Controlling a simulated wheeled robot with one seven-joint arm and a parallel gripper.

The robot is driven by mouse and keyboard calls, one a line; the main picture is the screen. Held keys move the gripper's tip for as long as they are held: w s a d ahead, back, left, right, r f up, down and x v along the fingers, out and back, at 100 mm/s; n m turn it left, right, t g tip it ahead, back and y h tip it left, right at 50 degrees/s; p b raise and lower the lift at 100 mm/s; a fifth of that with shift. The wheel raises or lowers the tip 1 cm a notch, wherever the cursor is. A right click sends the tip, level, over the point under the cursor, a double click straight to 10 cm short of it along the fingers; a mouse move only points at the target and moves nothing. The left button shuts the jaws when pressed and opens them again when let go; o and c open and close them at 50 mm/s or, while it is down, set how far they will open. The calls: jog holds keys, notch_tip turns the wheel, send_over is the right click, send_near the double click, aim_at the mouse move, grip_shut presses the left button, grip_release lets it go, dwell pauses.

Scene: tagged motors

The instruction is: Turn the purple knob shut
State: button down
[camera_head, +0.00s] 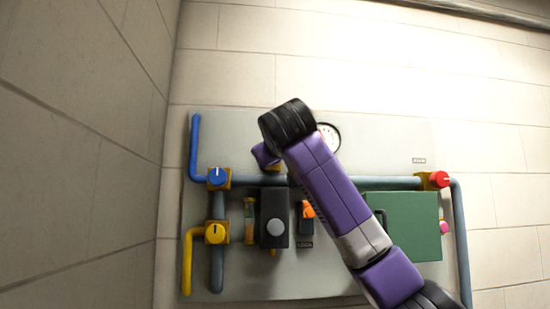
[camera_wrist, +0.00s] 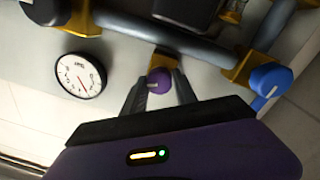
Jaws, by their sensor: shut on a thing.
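The purple knob (camera_wrist: 159,76) sits on a brass-coloured valve body on the pipe, near the middle of the wrist view. A small pale mark shows on its face. My gripper (camera_wrist: 159,88) has one finger on each side of the knob and is shut on it.
Around it on the grey panel (camera_head: 350,282) are a blue knob (camera_head: 218,175), a yellow knob (camera_head: 215,233), a red knob (camera_head: 440,179), an orange switch (camera_head: 308,210), a green box (camera_head: 413,225) and a round gauge (camera_wrist: 81,76). A wall stands at left.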

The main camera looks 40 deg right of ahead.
jog(key=n, duration=1.4)
jog(key=shift+a+t+y, duration=0.1)
jog(key=shift+t+y, duration=0.2)
jog(key=shift+t, duration=0.1)
jog(key=c, duration=1)
grip_release()
jog(key=shift+s+f, duration=0.1)
